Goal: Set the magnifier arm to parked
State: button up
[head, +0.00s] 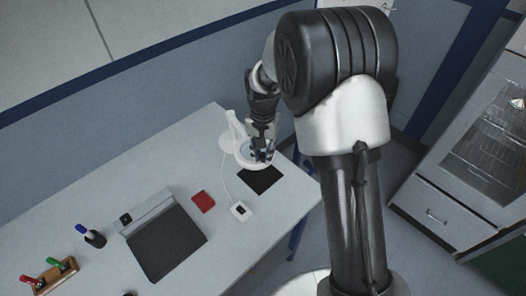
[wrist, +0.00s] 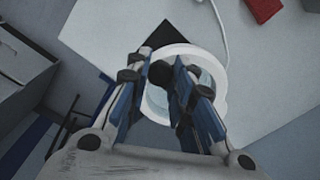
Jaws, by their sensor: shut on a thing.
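The magnifier (head: 231,140) is white and stands at the far right corner of the table, with a jointed arm and a ring-shaped head. In the wrist view its round head (wrist: 223,106) shows as a white ring with a pale lens, partly hidden behind my fingers. My gripper (head: 264,155) is at the magnifier head; in the wrist view the gripper (wrist: 160,68) has its blue-and-black fingers closed on the near side of the ring around a small dark part. The exact contact is partly hidden by the fingertips.
A black mat (head: 261,180) lies by the magnifier. A wall stands behind.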

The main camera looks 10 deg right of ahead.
grip_shut()
jog(key=shift+a, duration=0.1)
